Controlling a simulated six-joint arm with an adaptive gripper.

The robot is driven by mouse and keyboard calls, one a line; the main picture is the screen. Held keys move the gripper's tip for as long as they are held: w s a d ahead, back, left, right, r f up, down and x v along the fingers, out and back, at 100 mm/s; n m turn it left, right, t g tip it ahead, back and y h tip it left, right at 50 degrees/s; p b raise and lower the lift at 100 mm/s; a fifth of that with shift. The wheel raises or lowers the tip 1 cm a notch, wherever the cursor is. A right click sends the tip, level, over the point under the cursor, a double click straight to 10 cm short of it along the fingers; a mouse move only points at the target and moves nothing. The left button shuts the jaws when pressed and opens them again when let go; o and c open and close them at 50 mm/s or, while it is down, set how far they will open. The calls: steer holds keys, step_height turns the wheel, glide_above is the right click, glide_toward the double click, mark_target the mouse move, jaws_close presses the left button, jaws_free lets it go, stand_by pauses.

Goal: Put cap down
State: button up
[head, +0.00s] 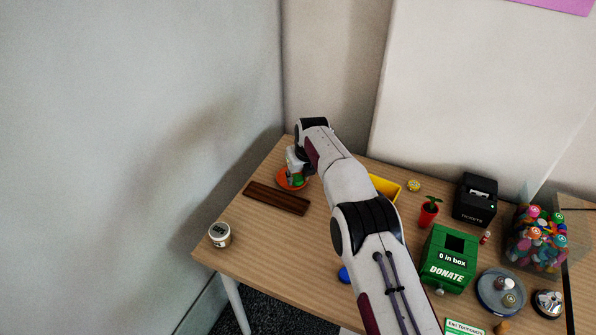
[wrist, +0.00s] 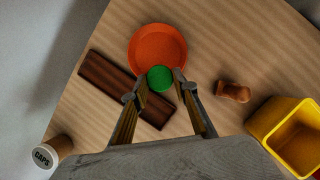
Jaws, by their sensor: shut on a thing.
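My gripper (wrist: 159,84) is shut on a small round green cap (wrist: 160,78), seen between the fingertips in the wrist view. In the wrist view the cap overlaps the near edge of a round orange dish (wrist: 155,42); I cannot tell whether it touches it. In the head view my gripper (head: 297,168) is at the far left of the table, over the dish (head: 284,184), with a bit of green at its tips. A white jar labelled CAPS (head: 219,235) stands at the table's left corner, also in the wrist view (wrist: 44,157).
A dark wooden board (head: 275,198) lies beside the dish. A yellow bin (head: 388,186) and a small brown object (wrist: 233,91) are to the right. A red pot (head: 428,212), green donation box (head: 447,260), black ticket box (head: 474,200) and ball bowl (head: 535,240) crowd the right side.

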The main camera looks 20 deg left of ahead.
steer(key=shift+f, duration=0.4)
steer(key=shift+f, duration=0.4)
steer(key=o, duration=0.7)
steer(key=shift+c, duration=0.2)
steer(key=shift+r, duration=0.1)
steer(key=shift+v, duration=1)
steer(key=v, duration=1)
steer(key=shift+r, duration=0.35)
